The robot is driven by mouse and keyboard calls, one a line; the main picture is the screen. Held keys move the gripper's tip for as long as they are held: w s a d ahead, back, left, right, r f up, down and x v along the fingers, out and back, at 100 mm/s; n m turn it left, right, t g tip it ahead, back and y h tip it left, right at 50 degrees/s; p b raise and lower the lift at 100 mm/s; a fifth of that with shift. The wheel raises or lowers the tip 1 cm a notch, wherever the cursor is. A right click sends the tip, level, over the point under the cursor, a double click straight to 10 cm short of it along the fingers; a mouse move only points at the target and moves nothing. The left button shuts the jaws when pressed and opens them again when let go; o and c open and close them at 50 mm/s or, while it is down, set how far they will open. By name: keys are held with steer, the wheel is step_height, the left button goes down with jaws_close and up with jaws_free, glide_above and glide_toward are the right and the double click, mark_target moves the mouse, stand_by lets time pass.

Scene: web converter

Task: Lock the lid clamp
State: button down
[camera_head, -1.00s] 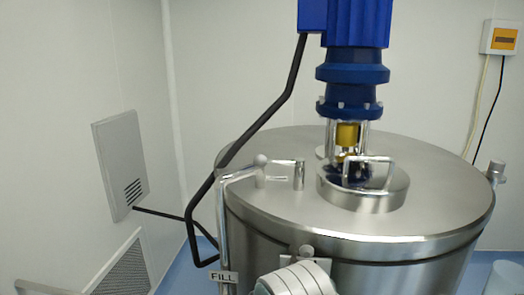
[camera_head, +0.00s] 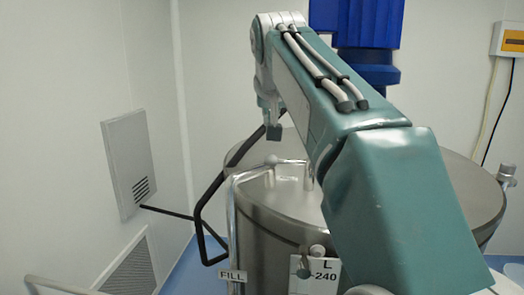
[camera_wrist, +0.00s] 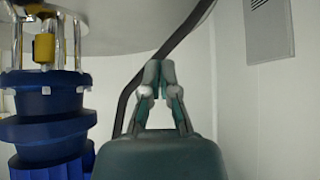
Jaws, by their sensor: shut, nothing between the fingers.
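The steel tank's round lid (camera_head: 440,175) is partly covered by my raised arm. A small clamp-like metal fitting with a knob (camera_head: 317,251) is at the tank's front rim, beside the "L-240" label. Another such fitting (camera_head: 510,173) is at the right rim. I cannot tell from the pictures whether either is locked. My gripper (camera_head: 273,132) hangs pointing down over the left rear of the lid, apart from both fittings. In the wrist view, my gripper (camera_wrist: 158,68) is shut and empty, its fingertips together. No clamp shows in that view.
A blue motor (camera_head: 367,75) rises from the lid behind my arm; it appears upside down in the wrist view (camera_wrist: 45,120). A bent metal pipe (camera_head: 232,205) with a FILL tag and a black hose (camera_head: 200,225) stand at the tank's left. The wall panel (camera_head: 125,165) is farther left.

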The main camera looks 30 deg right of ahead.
mark_target(289, 162)
steer(key=shift+d, duration=0.1)
steer(key=shift+w+d+f, duration=0.2)
steer(key=shift+w+f, duration=0.05)
steer(key=shift+f, duration=0.1)
steer(key=x, duration=0.8)
steer(key=shift+w+f, duration=0.1)
steer(key=shift+f, duration=0.05)
steer(key=shift+w+f, duration=0.1)
steer(key=shift+f, duration=0.2)
steer(key=shift+s+a+f, duration=0.1)
steer(key=shift+s+a, duration=0.15)
steer(key=shift+s, duration=0.3)
steer(key=shift+s+a+f, duration=0.15)
steer(key=shift+s+a, duration=0.1)
steer(key=shift+s, duration=0.3)
steer(key=shift+s+a+f, duration=0.1)
steer(key=shift+s+a, duration=0.15)
steer(key=shift+s, duration=0.35)
